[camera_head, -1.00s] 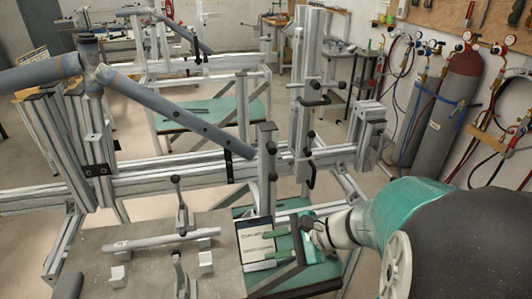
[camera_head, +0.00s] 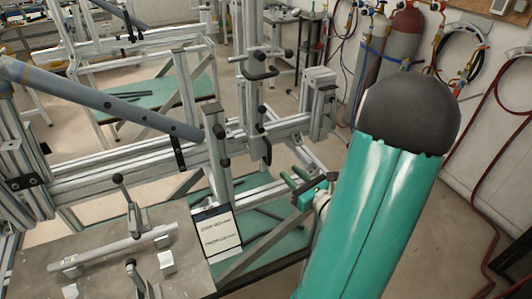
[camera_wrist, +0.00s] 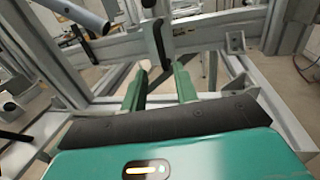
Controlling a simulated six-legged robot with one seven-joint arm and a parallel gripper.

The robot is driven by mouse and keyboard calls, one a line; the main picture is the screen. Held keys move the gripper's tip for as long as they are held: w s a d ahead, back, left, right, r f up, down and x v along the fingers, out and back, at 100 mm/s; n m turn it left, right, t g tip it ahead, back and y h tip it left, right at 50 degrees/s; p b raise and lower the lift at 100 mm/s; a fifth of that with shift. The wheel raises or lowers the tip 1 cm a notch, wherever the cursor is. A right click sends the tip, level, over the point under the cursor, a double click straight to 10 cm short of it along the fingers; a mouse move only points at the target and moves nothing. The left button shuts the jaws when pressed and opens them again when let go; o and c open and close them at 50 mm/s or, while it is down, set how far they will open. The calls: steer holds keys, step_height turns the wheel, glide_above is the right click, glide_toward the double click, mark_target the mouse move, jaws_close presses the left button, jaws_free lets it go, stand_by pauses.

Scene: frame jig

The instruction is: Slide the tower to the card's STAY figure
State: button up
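A tall grey metal upright (camera_head: 248,85) with black clamp handles stands on the jig's long rail; it looks like the tower. A shorter upright (camera_head: 217,150) stands in front of it, so I cannot be sure which is meant. The white card (camera_head: 218,232) leans at the grey plate's right edge; its small print is not clearly readable. My gripper (camera_head: 297,180) is right of the card, below the rail. Its green fingers (camera_wrist: 159,84) are apart with nothing between them. In the wrist view a black handle (camera_wrist: 160,42) shows beyond the fingertips.
A blue-grey tube (camera_head: 110,102) runs across the jig to the shorter upright. A grey plate (camera_head: 105,225) with toggle clamps is at front left. Diagonal braces lie near my gripper. Gas cylinders (camera_head: 405,35) and hoses stand at the right wall.

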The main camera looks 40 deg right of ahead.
mark_target(270, 162)
steer(key=w, duration=0.7)
steer(key=w+d, duration=0.1)
steer(key=w, duration=0.3)
steer(key=shift+w, duration=0.15)
steer(key=shift+d, duration=0.1)
jaws_close()
